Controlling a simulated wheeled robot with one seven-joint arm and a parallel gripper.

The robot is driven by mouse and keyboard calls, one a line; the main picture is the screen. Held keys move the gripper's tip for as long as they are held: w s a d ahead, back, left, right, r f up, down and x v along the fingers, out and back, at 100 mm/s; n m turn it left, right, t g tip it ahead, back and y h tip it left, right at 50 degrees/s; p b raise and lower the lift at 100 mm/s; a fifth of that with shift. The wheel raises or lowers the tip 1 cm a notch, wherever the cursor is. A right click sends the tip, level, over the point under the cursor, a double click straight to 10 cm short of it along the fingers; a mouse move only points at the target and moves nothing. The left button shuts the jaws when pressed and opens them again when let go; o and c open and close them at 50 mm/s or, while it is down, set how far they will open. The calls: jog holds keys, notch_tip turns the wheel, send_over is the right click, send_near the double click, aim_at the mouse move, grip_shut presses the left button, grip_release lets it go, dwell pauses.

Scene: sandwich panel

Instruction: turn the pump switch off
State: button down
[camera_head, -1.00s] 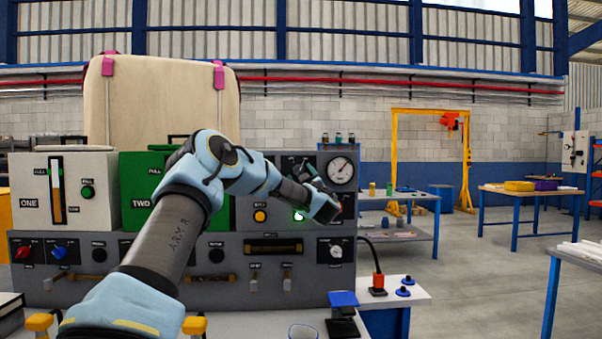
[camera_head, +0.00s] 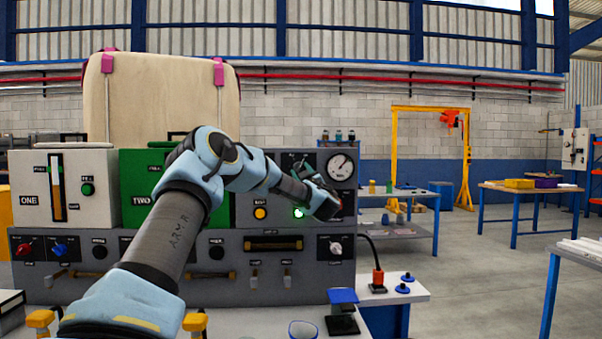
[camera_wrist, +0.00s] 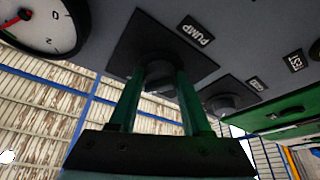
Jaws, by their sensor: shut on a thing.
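The pump switch (camera_wrist: 157,60) is a dark knob on a square black plate, beside a black PUMP label (camera_wrist: 195,31) in the wrist view. My gripper (camera_wrist: 160,72) has its two green fingers on either side of the knob, shut on it. The knob's pointer is hidden between the fingers, so its setting cannot be read.
A second dark knob (camera_wrist: 230,96) sits beside the pump plate in the wrist view. A lit green button (camera_head: 299,212) and a yellow button (camera_head: 260,213) are left of my gripper. A white-knobbed switch (camera_head: 335,248) is below. Open floor lies to the right.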

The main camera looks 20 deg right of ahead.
jog(key=shift+f+n+b, duration=0.1)
jog(key=shift+n+b, duration=0.4)
jog(key=shift+b, duration=0.05)
jog(key=shift+d+n+y+b, duration=0.1)
jog(key=shift+n+y+b, duration=0.4)
jog(key=shift+n+b, duration=0.3)
jog(key=n+g+y+b, duration=0.1)
jog(key=n+b, duration=0.1)
jog(key=n, duration=0.1)
jog(key=shift+s+d, duration=0.1)
jog(key=n+g+b, duration=0.1)
jog(key=n, duration=0.1)
jog(key=n+y+b, duration=0.1)
jog(key=n, duration=0.1)
jog(key=shift+r+g, duration=0.35)
jog(key=shift+g, duration=0.05)
jog(key=shift+r+n+g+b, duration=0.15)
jog(key=shift+n+g, duration=0.2)
jog(key=shift+n, duration=0.65)
jog(key=shift+r+n+g+b, duration=0.15)
jog(key=shift+n+g, duration=0.2)
jog(key=shift+n, duration=0.65)
jog(key=shift+f, duration=0.1)
jog(key=shift+c, duration=1.8)
grip_release()
